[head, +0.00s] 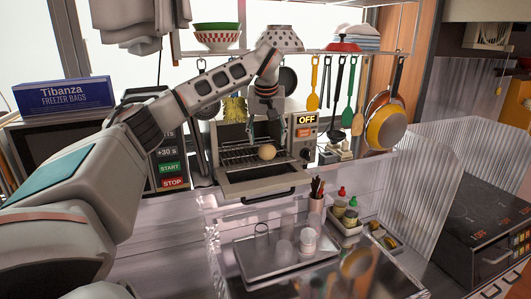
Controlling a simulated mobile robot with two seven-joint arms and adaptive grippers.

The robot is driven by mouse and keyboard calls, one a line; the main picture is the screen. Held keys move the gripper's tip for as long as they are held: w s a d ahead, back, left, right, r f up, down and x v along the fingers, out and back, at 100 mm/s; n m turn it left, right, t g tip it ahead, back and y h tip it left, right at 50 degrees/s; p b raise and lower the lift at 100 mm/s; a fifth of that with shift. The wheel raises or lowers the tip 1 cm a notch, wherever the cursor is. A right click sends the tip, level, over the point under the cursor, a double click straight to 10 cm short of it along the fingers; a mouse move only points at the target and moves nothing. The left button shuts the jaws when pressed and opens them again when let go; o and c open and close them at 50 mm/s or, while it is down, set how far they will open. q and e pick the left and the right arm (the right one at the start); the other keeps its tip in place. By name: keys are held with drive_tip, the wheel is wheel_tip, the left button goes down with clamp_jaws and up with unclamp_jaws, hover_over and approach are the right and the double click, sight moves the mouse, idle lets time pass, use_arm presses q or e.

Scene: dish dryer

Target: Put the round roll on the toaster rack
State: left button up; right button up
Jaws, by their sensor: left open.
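The round roll (267,152) is small and tan. It shows at the right front part of the wire toaster rack (235,157), inside the opening of the toaster oven. It looks as if it rests on the rack, but its contact is too small to make out. The toaster oven (306,138) has its door (235,186) folded down and open, and a panel reading OFF. My left gripper (267,138) is open just above the roll, fingers pointing down, with a small gap to it. My right gripper is not in view.
A shelf with bowls (217,36) runs above the toaster, with hanging utensils (348,100) and pans (386,128) to the right. A microwave with a freezer bag box (65,95) stands at left.

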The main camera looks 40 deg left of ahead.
use_arm(q)
drive_tip(key=s+d+b, duration=0.1)
drive_tip(key=s+d, duration=0.6)
drive_tip(key=s, duration=0.2)
drive_tip(key=shift+s+d, duration=0.15)
drive_tip(key=shift+d, duration=0.25)
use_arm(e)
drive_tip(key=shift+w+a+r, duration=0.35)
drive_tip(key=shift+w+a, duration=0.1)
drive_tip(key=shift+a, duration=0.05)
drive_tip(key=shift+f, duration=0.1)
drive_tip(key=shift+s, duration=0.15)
